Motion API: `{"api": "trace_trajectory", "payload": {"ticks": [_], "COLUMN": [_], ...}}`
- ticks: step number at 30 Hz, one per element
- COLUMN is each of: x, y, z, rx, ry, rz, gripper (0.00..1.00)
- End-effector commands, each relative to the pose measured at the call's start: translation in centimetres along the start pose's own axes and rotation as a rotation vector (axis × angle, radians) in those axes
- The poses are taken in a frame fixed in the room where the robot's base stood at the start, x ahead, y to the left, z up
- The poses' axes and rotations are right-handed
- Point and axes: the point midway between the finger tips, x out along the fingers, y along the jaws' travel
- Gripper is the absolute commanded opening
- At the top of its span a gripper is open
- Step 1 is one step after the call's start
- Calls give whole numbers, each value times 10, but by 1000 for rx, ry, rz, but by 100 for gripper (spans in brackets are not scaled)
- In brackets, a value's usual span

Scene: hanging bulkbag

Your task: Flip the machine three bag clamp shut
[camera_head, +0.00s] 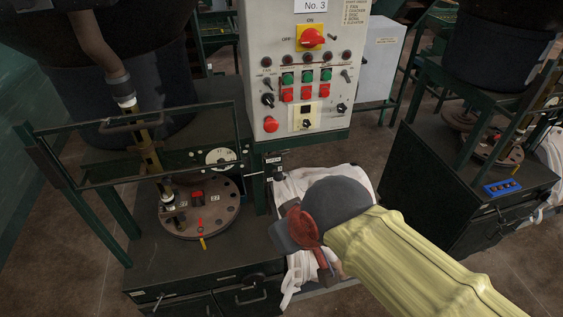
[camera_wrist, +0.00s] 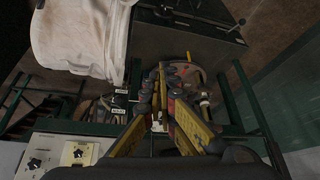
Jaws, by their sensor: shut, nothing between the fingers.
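The control panel marked No. 3 (camera_head: 300,75) stands at top centre in the head view. A white bag (camera_head: 296,187) hangs below it, partly hidden by my arm; it also shows at upper left in the wrist view (camera_wrist: 80,38). A small dark fitting with a pale label (camera_head: 274,162), apparently the bag clamp, sits at the bag's left edge; whether it is flipped open or shut is unclear. Pale labels also show beside my fingers in the wrist view (camera_wrist: 119,109).
A dark cabinet (camera_head: 160,262) with a round plate (camera_head: 180,212) and green frame bars (camera_head: 95,140) stands left of the bag. Another dark machine (camera_head: 440,185) stands at right. Bare brown floor (camera_head: 375,140) shows between them.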

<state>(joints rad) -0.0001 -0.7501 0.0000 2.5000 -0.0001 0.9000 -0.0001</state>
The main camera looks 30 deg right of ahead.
Motion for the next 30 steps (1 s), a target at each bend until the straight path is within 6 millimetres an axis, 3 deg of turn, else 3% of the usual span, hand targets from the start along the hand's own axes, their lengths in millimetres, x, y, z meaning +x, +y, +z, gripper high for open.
{"api": "trace_trajectory", "payload": {"ticks": [4, 8, 12, 15, 18, 24, 30], "x": [-2, -1, 16, 38, 61, 96, 106], "y": [2, 12, 43, 76, 110, 159, 171], "z": [-17, -63, -129, -166, -189, -204, -205], "rx": [16, 65, 154, 225, 290, 373, 391], "ry": [-9, -26, -39, -37, -34, -28, -24], "rz": [-6, -22, -39, -40, -33, -12, -6], "gripper": [0, 0, 0, 0, 0, 0, 0]}}
